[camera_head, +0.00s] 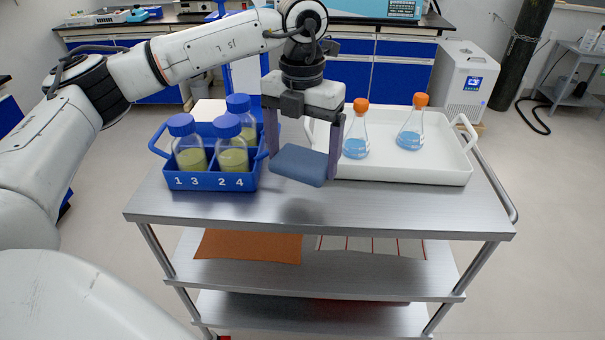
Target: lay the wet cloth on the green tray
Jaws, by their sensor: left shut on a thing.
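My left gripper (304,162) comes in from the upper left and points down over the middle of the steel cart. It is shut on a folded blue-grey cloth (299,166), held between its two fingers a little above the cart top, with a shadow below. Whether the cloth is wet cannot be told. No green tray shows in this view. My right gripper is not in view.
A blue carrier (212,182) with several blue-capped bottles stands left on the cart (340,212). A white tray (420,173) with two orange-stoppered flasks (410,135) stands right. The front strip of the cart top is bare. Orange (247,246) and striped (370,246) sheets lie on the shelf below.

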